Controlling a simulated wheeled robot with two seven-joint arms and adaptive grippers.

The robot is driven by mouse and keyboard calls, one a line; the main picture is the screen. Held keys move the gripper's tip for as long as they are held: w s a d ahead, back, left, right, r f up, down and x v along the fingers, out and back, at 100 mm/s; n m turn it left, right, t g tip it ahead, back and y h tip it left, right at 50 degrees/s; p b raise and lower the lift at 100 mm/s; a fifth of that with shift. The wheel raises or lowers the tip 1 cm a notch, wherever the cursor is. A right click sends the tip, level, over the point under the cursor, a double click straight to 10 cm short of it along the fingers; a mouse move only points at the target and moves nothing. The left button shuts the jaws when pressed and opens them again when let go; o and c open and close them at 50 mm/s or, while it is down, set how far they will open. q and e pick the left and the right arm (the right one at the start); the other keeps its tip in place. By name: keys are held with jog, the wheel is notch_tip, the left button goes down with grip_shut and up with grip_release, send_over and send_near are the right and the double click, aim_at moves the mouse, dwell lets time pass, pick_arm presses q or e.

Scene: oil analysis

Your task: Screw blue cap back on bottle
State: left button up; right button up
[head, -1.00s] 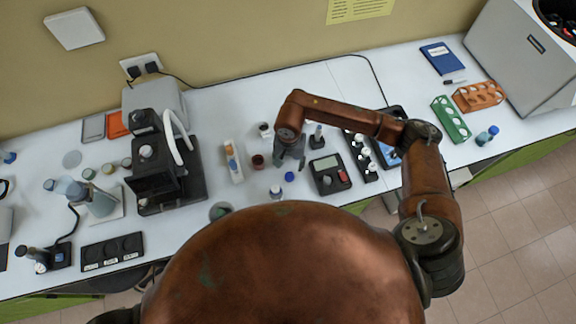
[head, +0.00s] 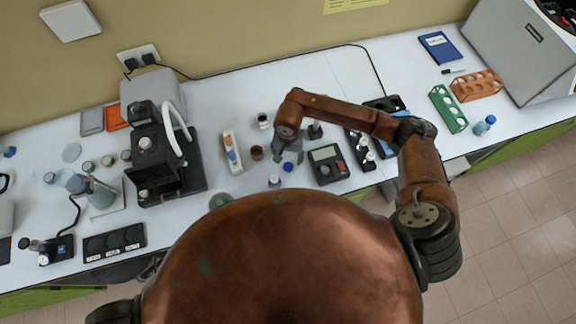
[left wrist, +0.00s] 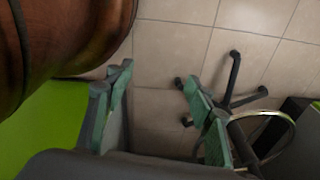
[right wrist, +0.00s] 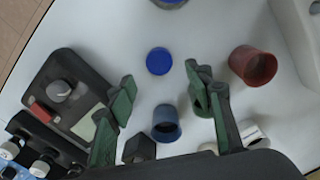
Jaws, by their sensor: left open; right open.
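A blue cap (head: 288,166) lies on the white bench near its front edge; it also shows in the right wrist view (right wrist: 158,61). My right gripper (right wrist: 160,76) is open and empty, its fingertips on either side of the near part of the cap in that view; the height gap is unclear. A small bottle (head: 274,181) stands just in front of the cap, and a grey-blue piece at the top edge of the right wrist view (right wrist: 169,3) may be it. My left gripper (left wrist: 157,76) is open and empty above the floor, outside the head view.
A black device with a screen (head: 328,165) is close to the cap's right. A microscope-like black instrument (head: 158,165) stands left. A chair base (left wrist: 235,80) is near my left gripper.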

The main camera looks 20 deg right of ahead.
aim_at(288, 166)
jog(key=f, duration=0.1)
jog(key=f+p, duration=0.1)
jog(key=f, duration=0.1)
jog(key=shift+s+a+f, duration=0.15)
jog(key=shift+s+f, duration=0.1)
jog(key=shift+f, duration=0.55)
jog(key=shift+c, duration=0.5)
jog(key=c, duration=0.8)
